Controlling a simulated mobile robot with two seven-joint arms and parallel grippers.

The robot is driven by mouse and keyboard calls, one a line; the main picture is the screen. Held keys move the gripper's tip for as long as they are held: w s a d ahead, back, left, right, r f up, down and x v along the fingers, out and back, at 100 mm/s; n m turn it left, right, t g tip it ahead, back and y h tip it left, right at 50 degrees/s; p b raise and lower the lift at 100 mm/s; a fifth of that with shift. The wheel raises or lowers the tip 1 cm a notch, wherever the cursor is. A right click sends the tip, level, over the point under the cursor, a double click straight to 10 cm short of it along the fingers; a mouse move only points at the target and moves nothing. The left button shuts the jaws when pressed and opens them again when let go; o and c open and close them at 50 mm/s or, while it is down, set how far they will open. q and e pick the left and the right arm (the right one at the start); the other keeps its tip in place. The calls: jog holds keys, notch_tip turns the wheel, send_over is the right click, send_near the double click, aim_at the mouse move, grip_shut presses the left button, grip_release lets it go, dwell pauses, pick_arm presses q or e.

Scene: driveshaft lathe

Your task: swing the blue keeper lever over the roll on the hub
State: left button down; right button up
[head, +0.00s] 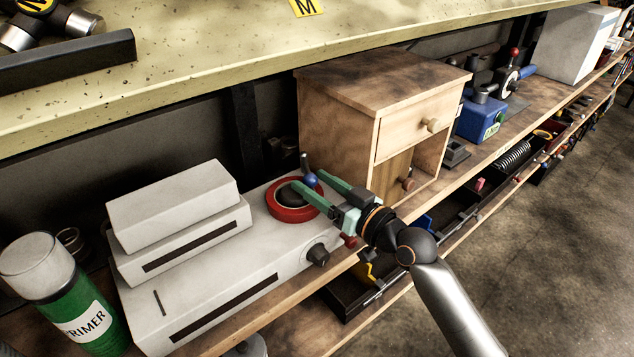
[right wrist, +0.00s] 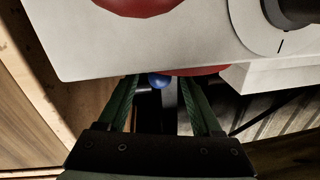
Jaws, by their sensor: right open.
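The red roll (head: 290,213) sits around the dark hub (head: 288,195) on top of the pale machine. The blue ball of the keeper lever (head: 310,180) shows at the roll's far right edge, by a short dark post. My right gripper (head: 309,182) reaches in from the right with its green fingers open, one over the roll and one beyond the ball. In the right wrist view the blue ball (right wrist: 159,82) lies between the open fingers; I cannot tell if either touches it. Part of the roll's red edge (right wrist: 205,70) shows there behind a pale panel. My left gripper is out of view.
A wooden cabinet (head: 385,95) with a drawer stands close behind the gripper. Pale boxes (head: 175,210) are stacked left on the machine, and a green primer can (head: 85,310) stands at the far left. A yellow bench top (head: 220,60) overhangs the shelf.

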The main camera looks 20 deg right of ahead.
grip_shut()
dwell(0.5)
dwell(0.9)
